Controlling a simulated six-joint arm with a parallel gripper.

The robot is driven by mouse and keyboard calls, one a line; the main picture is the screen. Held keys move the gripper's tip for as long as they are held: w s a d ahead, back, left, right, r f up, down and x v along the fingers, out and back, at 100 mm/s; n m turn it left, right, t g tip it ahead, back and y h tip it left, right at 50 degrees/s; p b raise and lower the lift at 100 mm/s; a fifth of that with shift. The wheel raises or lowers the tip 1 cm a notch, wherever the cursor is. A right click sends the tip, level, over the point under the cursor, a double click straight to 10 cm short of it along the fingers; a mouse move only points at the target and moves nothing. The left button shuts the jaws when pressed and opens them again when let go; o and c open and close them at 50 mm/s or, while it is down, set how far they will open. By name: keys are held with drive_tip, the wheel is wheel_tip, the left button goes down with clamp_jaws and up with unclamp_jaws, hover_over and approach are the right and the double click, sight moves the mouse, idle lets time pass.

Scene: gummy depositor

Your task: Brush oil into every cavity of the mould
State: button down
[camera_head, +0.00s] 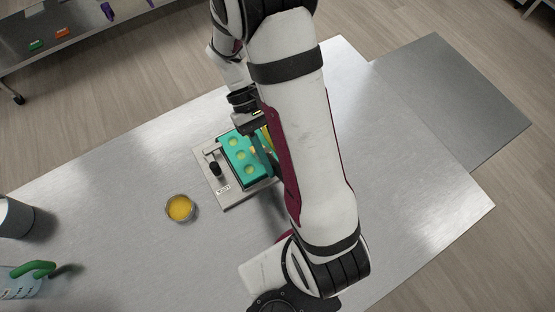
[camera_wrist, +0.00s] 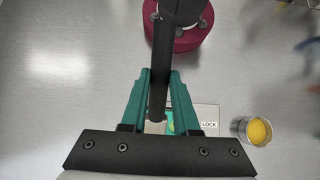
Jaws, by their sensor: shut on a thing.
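The teal mould (camera_head: 231,149) lies in a metal fixture (camera_head: 239,203) on the table. Several round cavities show yellow-green in the head view; its right side is hidden by my arm. In the wrist view only a small part of the mould shows, below my gripper. My gripper (camera_wrist: 161,82) has teal fingers shut on the black handle of a brush (camera_wrist: 160,50). Its metal ferrule shows low between the fingers; the bristles are hidden, so I cannot tell whether they touch a cavity. A round metal cup of yellow oil (camera_head: 180,208) stands left of the fixture; it also shows in the wrist view (camera_wrist: 258,130).
The fixture has a black knob (camera_head: 215,168) and a LOCK label (camera_wrist: 209,125). A grey container (camera_head: 16,217) and a clear vessel with a green handle (camera_head: 38,268) stand at the left edge. The table between the cup and the front is clear.

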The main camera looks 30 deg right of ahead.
drive_tip(key=shift+w+f, duration=0.1)
drive_tip(key=shift+w, duration=3.35)
wheel_tip(320, 180, up, 7)
drive_tip(key=c, duration=1.4)
unclamp_jaws()
clamp_jaws()
drive_tip(key=shift+f, duration=0.1)
